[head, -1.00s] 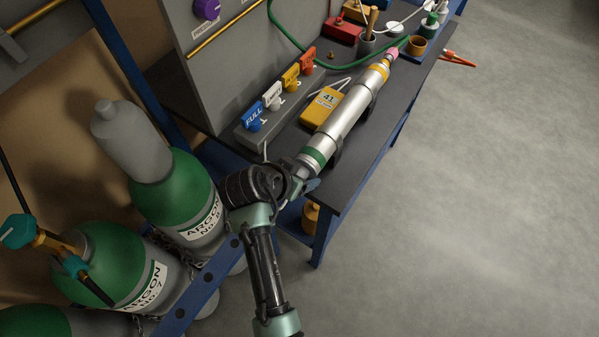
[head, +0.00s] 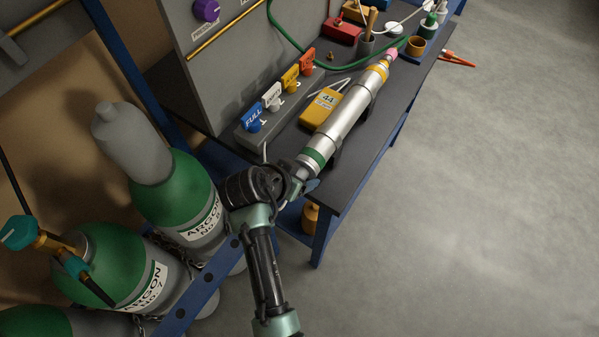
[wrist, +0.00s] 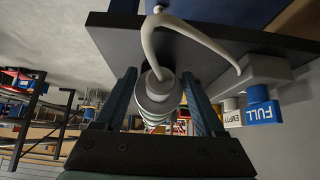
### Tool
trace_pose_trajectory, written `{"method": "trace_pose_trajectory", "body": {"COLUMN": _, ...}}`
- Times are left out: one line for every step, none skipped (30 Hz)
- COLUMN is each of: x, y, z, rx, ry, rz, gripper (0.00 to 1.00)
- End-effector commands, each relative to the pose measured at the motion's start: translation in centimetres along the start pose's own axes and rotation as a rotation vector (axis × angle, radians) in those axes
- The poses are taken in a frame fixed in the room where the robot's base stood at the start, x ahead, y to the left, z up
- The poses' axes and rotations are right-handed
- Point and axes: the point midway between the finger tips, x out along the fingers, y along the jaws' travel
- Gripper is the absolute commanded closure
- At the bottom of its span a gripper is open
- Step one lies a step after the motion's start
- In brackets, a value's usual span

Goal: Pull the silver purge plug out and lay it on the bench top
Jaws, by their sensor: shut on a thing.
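The silver purge plug (wrist: 160,84) shows in the wrist view as a round, pale grey end between my two fingers. It lines up with the near end of the long silver tube (head: 343,122), which has a green band near me and a yellow band far off. My gripper (wrist: 160,74) is shut on the plug, one finger on each side. In the head view my gripper (head: 303,184) is at the tube's near end and hides most of the plug. I cannot tell whether the plug is still seated. The dark bench top (head: 352,180) lies under the tube.
A yellow meter (head: 323,108) reading 44 stands left of the tube. A valve row with coloured tags (head: 254,116) runs behind it. A white hose (wrist: 190,32) arcs close to the plug. Argon cylinders (head: 178,200) stand left. Bare bench top lies right of the tube.

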Motion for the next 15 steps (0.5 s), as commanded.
{"method": "trace_pose_trajectory", "body": {"x": -0.01, "y": -0.04, "z": 0.01, "rx": 0.000, "ry": 0.000, "rz": -0.001, "gripper": 0.55}}
{"method": "trace_pose_trajectory", "body": {"x": -0.01, "y": -0.04, "z": 0.01, "rx": 0.000, "ry": 0.000, "rz": -0.001, "gripper": 0.61}}
{"method": "trace_pose_trajectory", "body": {"x": -0.01, "y": -0.04, "z": 0.01, "rx": 0.000, "ry": 0.000, "rz": -0.001, "gripper": 0.68}}
{"method": "trace_pose_trajectory", "body": {"x": -0.01, "y": -0.04, "z": 0.01, "rx": 0.000, "ry": 0.000, "rz": -0.001, "gripper": 0.73}}
{"method": "trace_pose_trajectory", "body": {"x": -0.01, "y": -0.05, "z": 0.01, "rx": 0.000, "ry": 0.000, "rz": -0.001, "gripper": 0.79}}
{"method": "trace_pose_trajectory", "body": {"x": -0.01, "y": -0.05, "z": 0.01, "rx": 0.000, "ry": 0.000, "rz": -0.001, "gripper": 0.86}}
{"method": "trace_pose_trajectory", "body": {"x": -0.02, "y": -0.05, "z": 0.02, "rx": 0.000, "ry": 0.000, "rz": -0.001, "gripper": 0.91}}
{"method": "trace_pose_trajectory", "body": {"x": -0.01, "y": -0.05, "z": 0.02, "rx": 0.000, "ry": 0.000, "rz": -0.001, "gripper": 0.97}}
{"method": "trace_pose_trajectory", "body": {"x": -0.02, "y": -0.05, "z": 0.02, "rx": -0.001, "ry": 0.000, "rz": -0.001, "gripper": 1.00}}
{"method": "trace_pose_trajectory", "body": {"x": -0.02, "y": -0.05, "z": 0.02, "rx": -0.001, "ry": 0.000, "rz": -0.001, "gripper": 1.00}}
{"method": "trace_pose_trajectory", "body": {"x": -0.01, "y": -0.05, "z": 0.03, "rx": -0.001, "ry": 0.000, "rz": -0.001, "gripper": 1.00}}
{"method": "trace_pose_trajectory", "body": {"x": -0.05, "y": -0.08, "z": -0.05, "rx": 0.000, "ry": 0.001, "rz": -0.002, "gripper": 1.00}}
{"method": "trace_pose_trajectory", "body": {"x": -0.06, "y": -0.08, "z": -0.05, "rx": 0.000, "ry": 0.001, "rz": -0.002, "gripper": 1.00}}
{"method": "trace_pose_trajectory", "body": {"x": -0.07, "y": -0.08, "z": -0.02, "rx": 0.000, "ry": 0.001, "rz": -0.002, "gripper": 1.00}}
{"method": "trace_pose_trajectory", "body": {"x": -0.13, "y": -0.09, "z": 0.04, "rx": -0.001, "ry": 0.001, "rz": -0.002, "gripper": 1.00}}
